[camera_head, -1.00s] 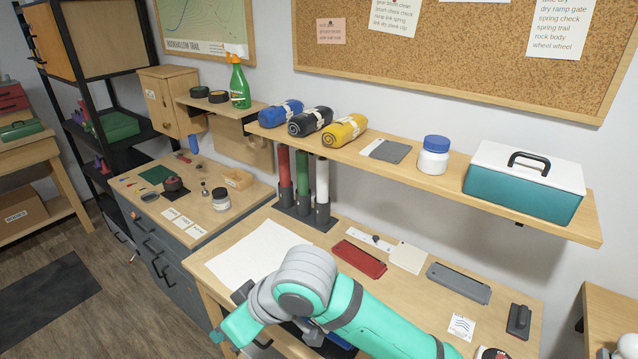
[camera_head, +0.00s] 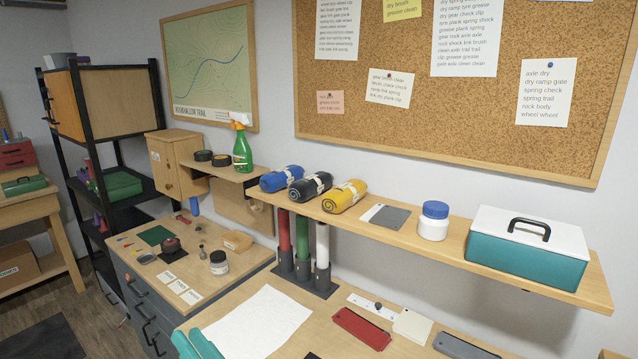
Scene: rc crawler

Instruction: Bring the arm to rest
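My arm shows only as teal links (camera_head: 196,344) at the bottom edge, left of centre, over the front left corner of the near workbench (camera_head: 300,345). My gripper is out of the picture, so its fingers and anything in them are hidden. The visible part of my arm is beside a white paper sheet (camera_head: 255,320) lying on the bench.
A shelf (camera_head: 400,235) above the bench holds rolled cloths (camera_head: 344,196), a white jar (camera_head: 433,221) and a teal toolbox (camera_head: 527,248). Coloured tubes (camera_head: 302,244) stand in a dark rack below. A second bench (camera_head: 150,230) with small items stands at left.

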